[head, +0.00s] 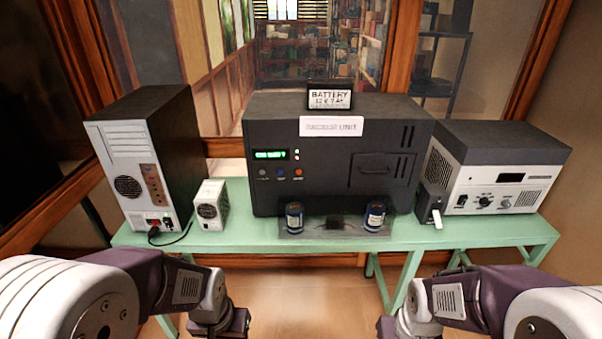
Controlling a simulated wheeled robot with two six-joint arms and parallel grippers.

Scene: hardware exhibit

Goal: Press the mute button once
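A dark grey unit (330,190) stands in the middle of the green table. Its front has a lit green display (271,155) and two small lights to the right of it. My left gripper (222,324) and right gripper (394,328) are low at the bottom edge, in front of the table and away from the buttons. Their fingertips are not visible.
Two blue-labelled cylinders (294,217) (375,216) stand on a plate before the unit. A computer tower (150,160), a small white box (210,205) and a grey-white device (490,185) flank it. The green table (480,232) is bare along its front edge.

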